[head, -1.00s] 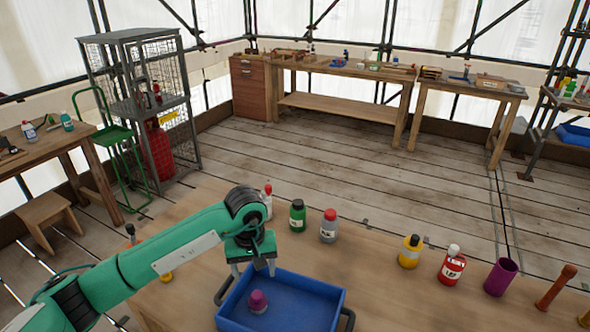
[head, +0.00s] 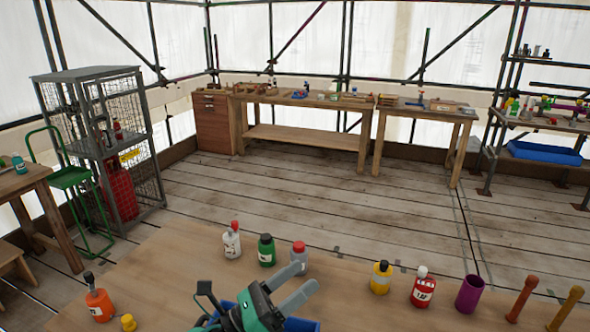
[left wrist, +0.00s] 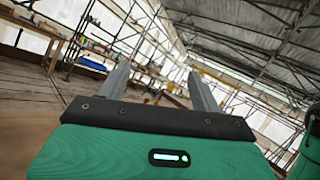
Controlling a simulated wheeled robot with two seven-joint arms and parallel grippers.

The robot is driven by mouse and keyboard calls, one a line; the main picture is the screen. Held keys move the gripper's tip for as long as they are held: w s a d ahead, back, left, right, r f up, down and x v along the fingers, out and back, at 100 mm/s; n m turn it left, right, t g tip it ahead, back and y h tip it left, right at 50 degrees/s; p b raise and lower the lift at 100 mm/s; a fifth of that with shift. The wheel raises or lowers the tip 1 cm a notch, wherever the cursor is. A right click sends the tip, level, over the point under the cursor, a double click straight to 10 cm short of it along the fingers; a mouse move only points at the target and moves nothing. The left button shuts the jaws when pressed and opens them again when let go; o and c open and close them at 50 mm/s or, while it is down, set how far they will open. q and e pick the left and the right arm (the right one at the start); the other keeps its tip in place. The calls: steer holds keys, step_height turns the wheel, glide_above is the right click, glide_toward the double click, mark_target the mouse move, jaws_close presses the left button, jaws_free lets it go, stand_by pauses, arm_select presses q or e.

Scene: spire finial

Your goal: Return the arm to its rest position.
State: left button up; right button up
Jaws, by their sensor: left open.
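My left gripper (head: 292,285) shows at the bottom middle of the head view, raised over the blue tray (head: 304,325). Its two grey fingers are apart and point up and to the right, with nothing between them. In the left wrist view the open fingers (left wrist: 158,92) point out toward the room, also empty. The gripper and arm hide most of the blue tray, so its inside cannot be seen. My right gripper is not in view.
Floor beyond is clear.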

arm_select(q)
steer(key=w+a+f+n+t+y, duration=0.1)
steer(key=a+f+n+t+y, duration=0.2)
steer(key=a+n+t+y, duration=0.55)
steer(key=w+a+f+n+t+y, duration=0.15)
steer(key=a+n+y, duration=0.35)
steer(key=n, duration=0.9)
steer(key=s+a+f+n+g+y, duration=0.3)
steer(key=a+f+n+g+y, duration=0.1)
steer(key=f+n, duration=0.25)
steer(key=s+a+f+n+g+y, duration=0.4)
steer(key=f+n, duration=0.2)
steer(key=f, duration=0.2)
steer(key=s+a+f+n+g+h, duration=0.1)
steer(key=s+f+n+g, duration=0.2)
steer(key=s+f+g, duration=0.45)
steer(key=s+f+n+g+h, duration=0.15)
steer(key=s+f+n, duration=0.25)
steer(key=s, duration=0.6)
step_height(320, 180, down, 29)
steer(key=g+y, duration=0.1)
steer(key=g, duration=0.1)
steer(key=s+a+f, duration=0.2)
steer(key=s+f, duration=0.8)
steer(key=s+a+f+g, duration=0.1)
steer(key=s+f, duration=0.9)
steer(key=shift+a+f+m, duration=0.3)
steer(key=shift+a+m, duration=0.1)
steer(key=shift+s, duration=0.1)
